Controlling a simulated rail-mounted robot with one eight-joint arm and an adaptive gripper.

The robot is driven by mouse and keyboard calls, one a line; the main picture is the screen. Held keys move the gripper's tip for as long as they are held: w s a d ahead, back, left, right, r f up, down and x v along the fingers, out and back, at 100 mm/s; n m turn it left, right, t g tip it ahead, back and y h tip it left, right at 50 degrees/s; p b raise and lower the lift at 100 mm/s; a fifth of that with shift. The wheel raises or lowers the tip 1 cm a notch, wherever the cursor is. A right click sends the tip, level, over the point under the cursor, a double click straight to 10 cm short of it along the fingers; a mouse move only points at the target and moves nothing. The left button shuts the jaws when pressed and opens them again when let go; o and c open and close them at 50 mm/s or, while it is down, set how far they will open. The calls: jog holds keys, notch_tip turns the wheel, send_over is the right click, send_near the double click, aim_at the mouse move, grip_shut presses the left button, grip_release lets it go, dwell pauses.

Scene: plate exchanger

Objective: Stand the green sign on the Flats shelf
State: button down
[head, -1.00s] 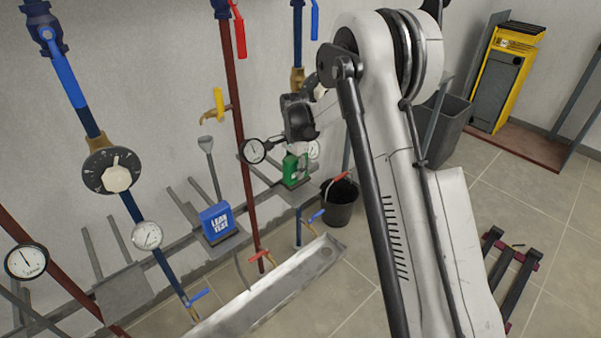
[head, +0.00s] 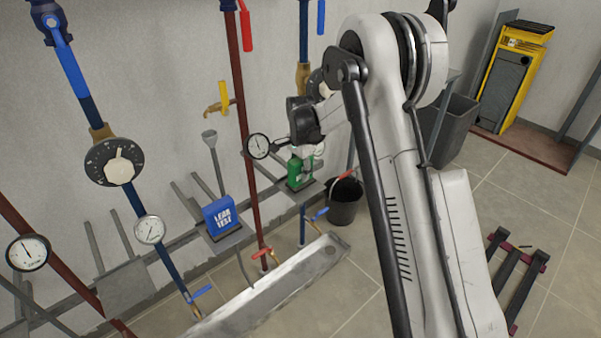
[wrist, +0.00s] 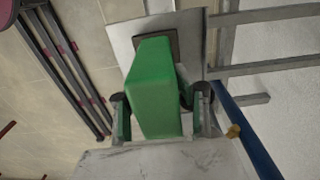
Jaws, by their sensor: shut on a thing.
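The green sign (head: 297,173) is at the right-hand wall shelf in the head view, beyond the red pipe. My gripper (wrist: 161,100) is shut on the green sign (wrist: 155,88) in the wrist view, one finger on each side. The sign's far end is over a grey shelf plate (wrist: 192,38), with a dark square around that end. I cannot tell whether the sign touches the plate. In the head view my gripper (head: 307,150) is small and partly hidden by my wrist. No Flats label is readable.
A blue sign (head: 221,217) stands on the middle shelf. The left shelf plate (head: 123,288) is bare. Pipes with gauges (head: 258,146) and a red pipe (head: 240,120) stand close by. A black bucket (head: 344,203) and a metal trough (head: 265,295) are below.

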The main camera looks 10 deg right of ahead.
jog(key=shift+f+b, duration=0.3)
jog(key=shift+f, duration=0.15)
jog(key=c, duration=1.3)
grip_release()
jog(key=shift+o, duration=0.2)
notch_tip(320, 180, up, 12)
jog(key=shift+r, duration=0.1)
jog(key=s+r+n+t+p, duration=0.3)
jog(key=s+r+n+p, duration=0.25)
jog(key=s+r, duration=1.3)
jog(key=s+r+n+t+p, duration=0.1)
jog(key=s+n+t+p, duration=0.1)
jog(key=s, duration=0.9)
jog(key=s+r+n+t+p, duration=0.2)
jog(key=s+n, duration=0.3)
jog(key=s, duration=0.6)
jog(key=shift+s+d+p, duration=0.15)
jog(key=shift+p, duration=0.2)
